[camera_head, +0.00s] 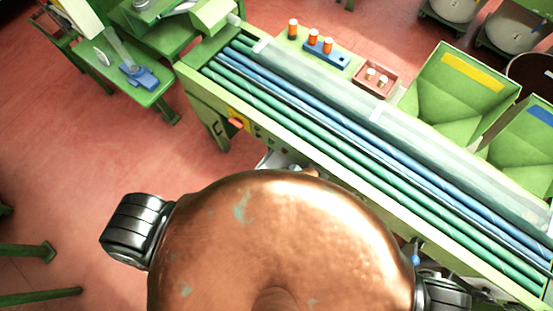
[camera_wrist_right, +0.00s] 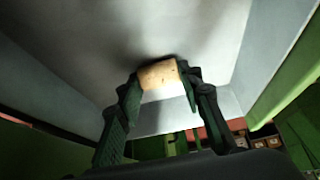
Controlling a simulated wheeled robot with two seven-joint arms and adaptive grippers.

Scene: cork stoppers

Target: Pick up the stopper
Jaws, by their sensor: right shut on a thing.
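A tan cork stopper (camera_wrist_right: 158,74) shows in the right wrist view, between the fingertips of my right gripper (camera_wrist_right: 160,82). The gripper is shut on it, and the stopper sits at the very ends of the dark green fingers. A pale grey surface (camera_wrist_right: 100,40) lies behind the stopper; whether the stopper touches it I cannot tell. In the head view two small pale stoppers (camera_head: 377,78) seem to stand in a brown tray (camera_head: 360,83). I cannot make out my right gripper in the head view. My left gripper is not in view.
A long green bench (camera_head: 190,72) with green and blue rollers (camera_head: 330,125) runs diagonally across the head view. Open green bins (camera_head: 440,95) are at right. A small green table (camera_head: 115,68) stands at upper left.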

